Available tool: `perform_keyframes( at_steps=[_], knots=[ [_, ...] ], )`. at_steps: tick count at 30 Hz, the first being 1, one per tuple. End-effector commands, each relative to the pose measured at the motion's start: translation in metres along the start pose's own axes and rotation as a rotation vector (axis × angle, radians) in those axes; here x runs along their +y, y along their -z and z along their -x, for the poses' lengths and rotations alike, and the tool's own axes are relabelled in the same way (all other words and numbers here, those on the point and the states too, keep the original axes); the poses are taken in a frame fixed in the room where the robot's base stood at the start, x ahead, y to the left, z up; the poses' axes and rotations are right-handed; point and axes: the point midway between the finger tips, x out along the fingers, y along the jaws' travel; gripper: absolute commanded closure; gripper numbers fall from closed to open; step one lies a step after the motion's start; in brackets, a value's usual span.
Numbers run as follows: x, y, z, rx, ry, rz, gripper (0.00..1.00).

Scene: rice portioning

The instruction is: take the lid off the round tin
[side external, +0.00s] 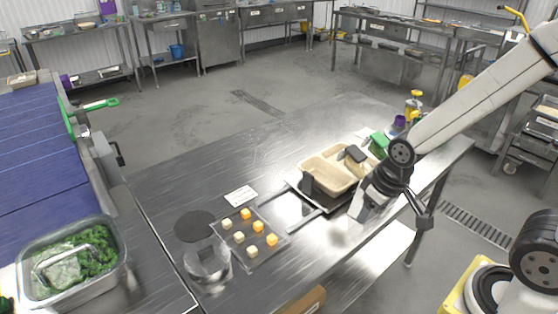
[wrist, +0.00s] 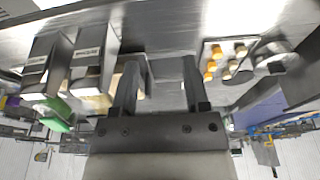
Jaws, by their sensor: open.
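The round tin (side external: 207,268) is a shiny metal cylinder near the front left of the steel table. Its lid, with a dark block-like handle (side external: 206,254), appears to be on top. My gripper (side external: 362,208) is well to the right of the tin, over the table's right part by the beige containers. In the wrist view my gripper (wrist: 160,65) has its two dark fingers spread apart, with nothing seen between them. What looks like the tin (wrist: 272,50) shows small at the right of the wrist view, with a dark block at it.
A flat tray (side external: 264,256) of yellow and orange cubes lies right of the tin. A dark round disc (side external: 195,226) lies behind the tin. Beige containers (side external: 328,176) stand near my gripper. A metal pan (side external: 108,280) of greens is at far left. The table's back middle is clear.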

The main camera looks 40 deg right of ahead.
Motion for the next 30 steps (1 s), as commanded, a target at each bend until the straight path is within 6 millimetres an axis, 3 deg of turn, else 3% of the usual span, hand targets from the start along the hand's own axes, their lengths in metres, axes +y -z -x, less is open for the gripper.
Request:
perform_keyframes(
  at_steps=[8, 14, 20, 30],
  knots=[
    [0.0, 0.001, 0.0, 0.0, 0.001, -0.003, 0.41],
    [-0.007, 0.015, -0.002, -0.007, 0.012, -0.073, 0.41],
    [-0.027, 0.05, -0.009, -0.034, 0.044, -0.276, 0.41],
    [-0.093, 0.125, -0.03, -0.139, 0.115, -0.766, 0.41]
  ],
)
